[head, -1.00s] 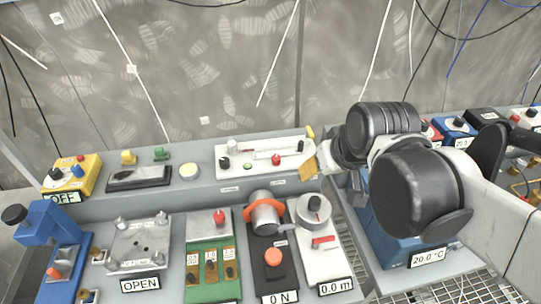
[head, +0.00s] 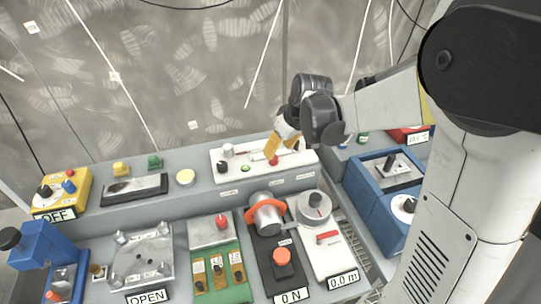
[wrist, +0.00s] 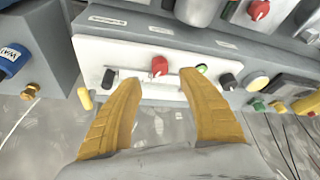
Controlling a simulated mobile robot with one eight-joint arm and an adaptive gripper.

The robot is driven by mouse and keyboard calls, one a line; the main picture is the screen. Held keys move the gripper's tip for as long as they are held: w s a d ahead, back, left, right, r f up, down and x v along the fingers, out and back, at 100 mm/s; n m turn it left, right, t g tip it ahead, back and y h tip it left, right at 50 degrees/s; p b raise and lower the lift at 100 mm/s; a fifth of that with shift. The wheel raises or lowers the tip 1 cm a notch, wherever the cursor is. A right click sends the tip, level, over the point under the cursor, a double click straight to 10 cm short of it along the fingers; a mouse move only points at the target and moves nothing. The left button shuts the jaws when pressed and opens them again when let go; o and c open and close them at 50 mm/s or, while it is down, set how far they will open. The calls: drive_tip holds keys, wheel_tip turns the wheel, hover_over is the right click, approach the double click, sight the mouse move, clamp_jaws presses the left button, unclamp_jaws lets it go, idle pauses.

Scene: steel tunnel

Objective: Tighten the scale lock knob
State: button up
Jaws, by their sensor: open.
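No readable label in view says which knob is the scale lock knob. A red knob (head: 273,160) sits on a long white panel (head: 226,176) on the back ledge. The red knob also shows in the wrist view (wrist: 159,67), close to the gap between my fingertips. My gripper (head: 283,147) is at the panel, with its yellow fingers spread apart. In the wrist view my gripper (wrist: 160,77) is open and empty. Whether a finger touches the panel cannot be told. The panel also carries a black knob (wrist: 228,80) and a green button (wrist: 202,68).
In front stand a white unit (head: 310,240) reading 0.0 m with a dial and red lever, and a black unit (head: 262,262) reading 0 N with an orange-ringed cylinder. A blue box (head: 365,195) stands to the right. A yellow switch box (head: 75,208) is far left.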

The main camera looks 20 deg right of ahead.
sight(274, 158)
drive_tip(key=b+x, duration=0.1)
drive_tip(key=x, duration=0.5)
drive_tip(key=shift+w+b, duration=0.1)
drive_tip(key=shift+b, duration=0.3)
clamp_jaws()
